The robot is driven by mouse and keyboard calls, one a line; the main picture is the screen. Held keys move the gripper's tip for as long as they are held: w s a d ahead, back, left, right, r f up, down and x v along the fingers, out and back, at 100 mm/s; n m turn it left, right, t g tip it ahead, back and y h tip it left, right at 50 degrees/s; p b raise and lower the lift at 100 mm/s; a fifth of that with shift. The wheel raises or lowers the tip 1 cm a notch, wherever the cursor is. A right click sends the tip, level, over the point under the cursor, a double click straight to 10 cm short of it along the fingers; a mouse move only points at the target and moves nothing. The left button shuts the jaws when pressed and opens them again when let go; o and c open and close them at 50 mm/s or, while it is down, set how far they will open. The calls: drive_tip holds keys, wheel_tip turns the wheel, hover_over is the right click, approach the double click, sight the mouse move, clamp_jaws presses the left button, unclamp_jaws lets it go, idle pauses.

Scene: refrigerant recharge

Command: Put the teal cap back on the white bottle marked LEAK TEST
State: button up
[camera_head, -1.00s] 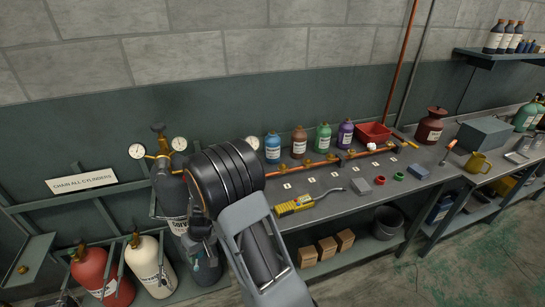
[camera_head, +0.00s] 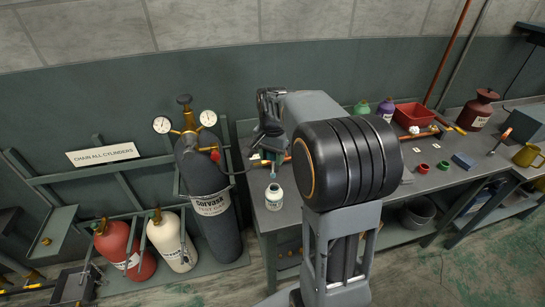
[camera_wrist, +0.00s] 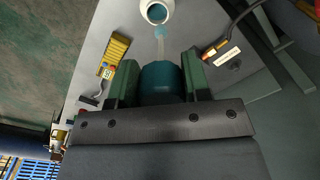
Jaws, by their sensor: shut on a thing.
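The white bottle (camera_head: 273,200) stands upright near the left end of the bench, its label too small to read. In the wrist view the bottle (camera_wrist: 168,7) is at the top edge, its mouth open with teal inside. My gripper (camera_head: 269,153) is above the bottle, pointing down. In the wrist view my gripper (camera_wrist: 160,78) is shut on the teal cap (camera_wrist: 160,86). A thin pale stem with a teal tip (camera_wrist: 159,33) extends from the cap toward the bottle mouth. The tip appears just above the mouth and apart from it.
A dark grey cylinder (camera_head: 212,205) with gauges and a hose stands left of the bench. In the wrist view a yellow device (camera_wrist: 114,52) lies left and a brass fitting with a label (camera_wrist: 222,54) lies right. My arm hides much of the bench.

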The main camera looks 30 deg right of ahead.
sight(273, 165)
drive_tip(key=shift+s+d+r+m, duration=0.15)
drive_tip(key=shift+d+r+m, duration=0.05)
drive_tip(key=shift+d+m, duration=0.1)
drive_tip(key=shift+a+f+b, duration=0.1)
drive_tip(key=shift+f+b, duration=1.65)
drive_tip(key=shift+f, duration=0.15)
drive_tip(key=shift+a+f, duration=0.1)
drive_tip(key=shift+f, duration=0.05)
drive_tip(key=shift+f, duration=4.65)
drive_tip(key=o, duration=0.9)
drive_tip(key=shift+f, duration=0.1)
drive_tip(key=shift+c, duration=0.2)
drive_tip(key=shift+o, duration=0.4)
